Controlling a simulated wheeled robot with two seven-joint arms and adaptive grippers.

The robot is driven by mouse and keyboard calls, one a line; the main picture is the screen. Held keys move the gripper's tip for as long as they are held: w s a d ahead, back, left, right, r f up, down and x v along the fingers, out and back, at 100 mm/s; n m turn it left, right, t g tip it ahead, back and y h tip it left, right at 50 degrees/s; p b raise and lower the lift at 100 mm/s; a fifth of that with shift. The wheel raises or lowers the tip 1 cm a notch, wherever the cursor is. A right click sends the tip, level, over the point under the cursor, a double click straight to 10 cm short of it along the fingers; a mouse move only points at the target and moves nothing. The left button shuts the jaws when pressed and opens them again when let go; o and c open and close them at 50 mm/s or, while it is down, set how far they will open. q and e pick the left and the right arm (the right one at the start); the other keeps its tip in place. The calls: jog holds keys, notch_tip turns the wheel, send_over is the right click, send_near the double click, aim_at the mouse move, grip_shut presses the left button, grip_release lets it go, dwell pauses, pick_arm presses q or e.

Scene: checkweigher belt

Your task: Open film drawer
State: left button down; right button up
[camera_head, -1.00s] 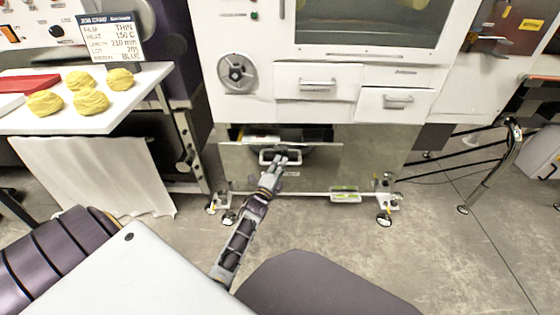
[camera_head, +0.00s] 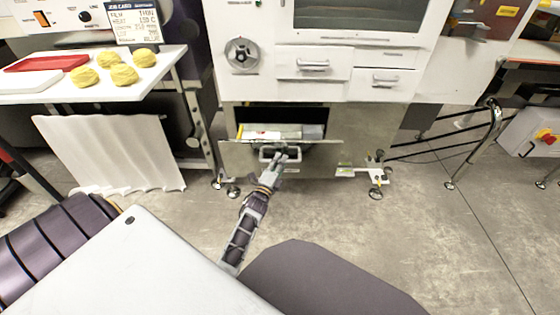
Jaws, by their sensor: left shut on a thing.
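The film drawer (camera_head: 239,158) is the low, wide metal drawer at the bottom of the white machine. It stands partly pulled out, and items with white, yellow and grey faces show inside it. Its handle (camera_head: 266,153) is at the middle of the front panel. My left gripper (camera_head: 279,157) is at this handle and shut on it. The gripper and arm cover part of the handle and panel. My right gripper is not in view.
Two smaller closed drawers (camera_head: 312,65) sit above. A white table (camera_head: 70,92) with yellow lumps and a red tray (camera_head: 47,62) stands at left. Machine feet (camera_head: 376,193) stand on the floor at right. The concrete floor (camera_head: 400,240) in front is clear.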

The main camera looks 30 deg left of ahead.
pick_arm(q)
jog(key=shift+s+d, duration=0.15)
jog(key=shift+s, duration=0.1)
jog(key=c, duration=1.7)
grip_release()
jog(key=shift+r, duration=0.15)
